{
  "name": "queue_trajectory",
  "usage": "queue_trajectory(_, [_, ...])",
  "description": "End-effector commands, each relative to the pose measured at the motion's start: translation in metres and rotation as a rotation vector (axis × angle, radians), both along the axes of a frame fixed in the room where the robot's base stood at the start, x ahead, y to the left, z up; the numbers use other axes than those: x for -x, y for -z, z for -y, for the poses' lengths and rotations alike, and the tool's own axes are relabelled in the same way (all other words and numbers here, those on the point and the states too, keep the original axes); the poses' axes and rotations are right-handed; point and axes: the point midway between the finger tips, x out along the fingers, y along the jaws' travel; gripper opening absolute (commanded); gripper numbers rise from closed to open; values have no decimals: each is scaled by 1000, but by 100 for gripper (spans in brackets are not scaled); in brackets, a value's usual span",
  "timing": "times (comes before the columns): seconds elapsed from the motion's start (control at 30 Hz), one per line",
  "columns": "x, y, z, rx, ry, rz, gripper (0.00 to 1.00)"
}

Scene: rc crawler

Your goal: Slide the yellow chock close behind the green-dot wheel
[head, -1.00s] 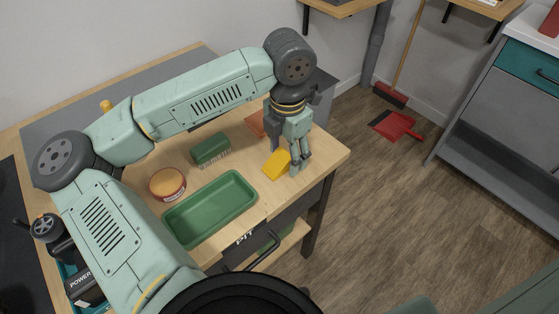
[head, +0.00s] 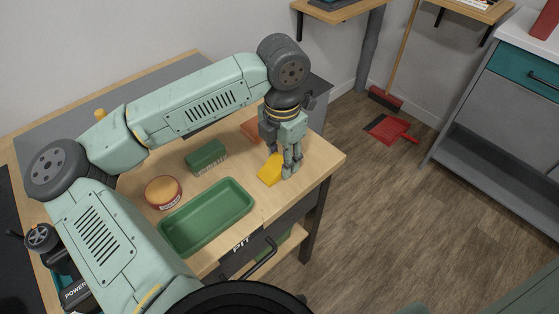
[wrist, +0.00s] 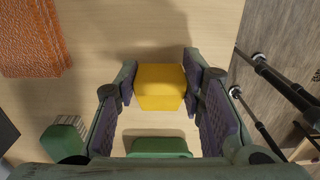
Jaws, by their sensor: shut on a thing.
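The yellow chock (head: 270,170) is at the right end of the wooden workbench. My gripper (head: 281,165) points down over it, and its fingers are shut on it. In the wrist view the chock (wrist: 160,87) sits between the two finger pads of my gripper (wrist: 160,95), near their tips. Whether it touches the bench is hard to tell. A dark wheel (head: 40,237) shows at the far left of the head view, partly cut off by my arm. No green dot is visible on it.
A green tray (head: 248,205), a round tin (head: 163,192) and a green brush-like block (head: 206,157) lie left of the chock. An orange cloth (head: 250,131) lies behind it; it also shows in the wrist view (wrist: 35,40). The bench's right edge is close by.

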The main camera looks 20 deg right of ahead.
Motion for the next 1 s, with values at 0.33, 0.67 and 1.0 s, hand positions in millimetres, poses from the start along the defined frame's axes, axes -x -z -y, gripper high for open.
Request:
queue_trajectory(0.33, [4, -32, -1, 0, 2, 4, 5])
queue_trajectory(0.67, [87, -38, -18, -2, 4, 6, 5])
queue_trajectory(1.0, [148, -46, -29, 0, 2, 2, 5])
